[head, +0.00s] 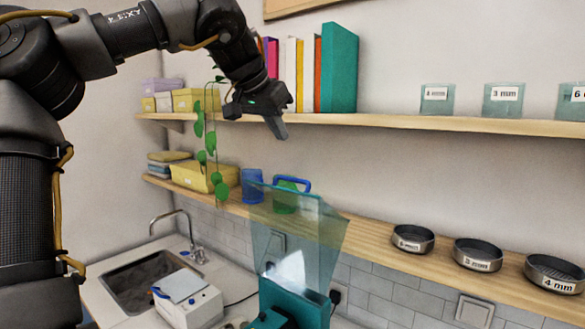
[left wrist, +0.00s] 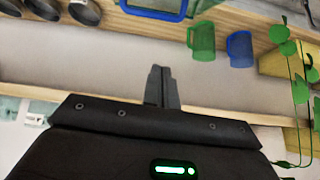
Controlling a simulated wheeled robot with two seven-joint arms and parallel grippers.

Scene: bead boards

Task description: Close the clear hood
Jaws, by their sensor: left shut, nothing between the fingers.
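The clear hood (head: 322,243) is a bluish see-through cover that stands raised above a teal base (head: 295,305) at the lower middle of the head view. A blue bar (head: 295,180) shows by its top edge; whether it is the hood's handle I cannot tell. A blue-edged frame (left wrist: 150,10) shows at the top of the left wrist view. My left gripper (head: 279,130) is shut and empty, above and apart from the hood, in front of the upper shelf. Its closed fingers also show in the left wrist view (left wrist: 160,75). My right gripper is not in view.
The lower shelf (head: 365,235) holds a blue mug (head: 252,186), a green mug (head: 284,200) behind the hood and labelled sieves (head: 478,254). A trailing plant (head: 211,142) hangs left of my gripper. A sink (head: 150,275) and white device (head: 188,300) are lower left.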

